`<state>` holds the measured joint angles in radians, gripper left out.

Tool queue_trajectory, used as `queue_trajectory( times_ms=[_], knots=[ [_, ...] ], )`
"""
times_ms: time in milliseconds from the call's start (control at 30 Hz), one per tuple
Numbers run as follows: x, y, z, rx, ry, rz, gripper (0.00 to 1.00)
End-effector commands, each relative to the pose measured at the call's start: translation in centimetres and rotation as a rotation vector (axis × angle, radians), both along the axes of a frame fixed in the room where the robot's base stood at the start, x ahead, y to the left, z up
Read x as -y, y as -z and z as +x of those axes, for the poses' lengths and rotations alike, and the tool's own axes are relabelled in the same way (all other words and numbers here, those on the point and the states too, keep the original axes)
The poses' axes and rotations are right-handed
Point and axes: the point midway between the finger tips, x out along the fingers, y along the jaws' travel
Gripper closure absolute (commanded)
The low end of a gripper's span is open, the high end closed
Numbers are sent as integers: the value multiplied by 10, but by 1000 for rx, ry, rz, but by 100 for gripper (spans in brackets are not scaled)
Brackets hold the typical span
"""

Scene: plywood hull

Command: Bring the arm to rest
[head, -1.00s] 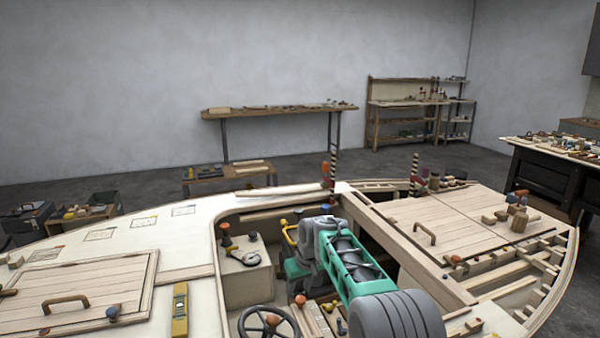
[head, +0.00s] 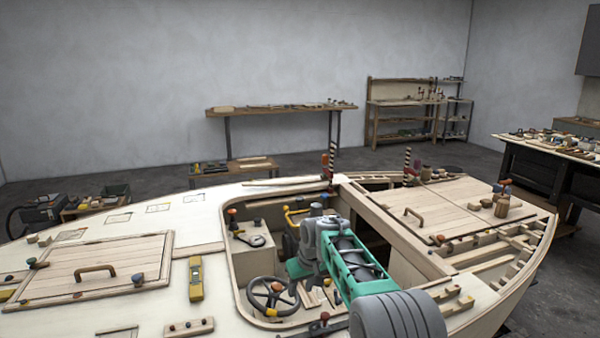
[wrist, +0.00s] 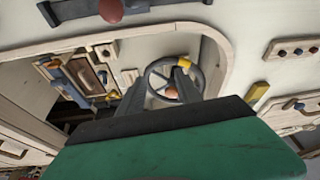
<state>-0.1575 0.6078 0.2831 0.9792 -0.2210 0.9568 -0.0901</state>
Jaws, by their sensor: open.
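My gripper (wrist: 158,84) is open, with its two grey fingers apart and nothing seen between them. In the wrist view the fingers point toward a dark steering wheel (wrist: 174,82) with a yellow mark and an orange-brown hub; I cannot tell how far apart they are. In the head view my arm, with its green link, reaches over the cockpit opening of the plywood hull (head: 215,230). The fingers are hidden or too small there. The steering wheel (head: 271,296) stands just left of the arm.
The cockpit has raised wooden edges. A yellow level (head: 196,278) and a hatch with a handle (head: 96,271) lie on the left deck. Small wooden blocks lie on the right deck. A striped post (head: 332,165) stands behind my arm. The space above the hull looks clear.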

Motion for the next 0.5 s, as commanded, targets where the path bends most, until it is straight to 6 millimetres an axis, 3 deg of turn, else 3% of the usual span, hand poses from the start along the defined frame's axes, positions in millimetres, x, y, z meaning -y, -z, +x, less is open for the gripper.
queue_trajectory(
  times_ms=[267, 500],
  knots=[
    [6, -26, -25, -2, 25, -3, 59],
    [31, -57, -62, -5, 84, -8, 59]
  ],
)
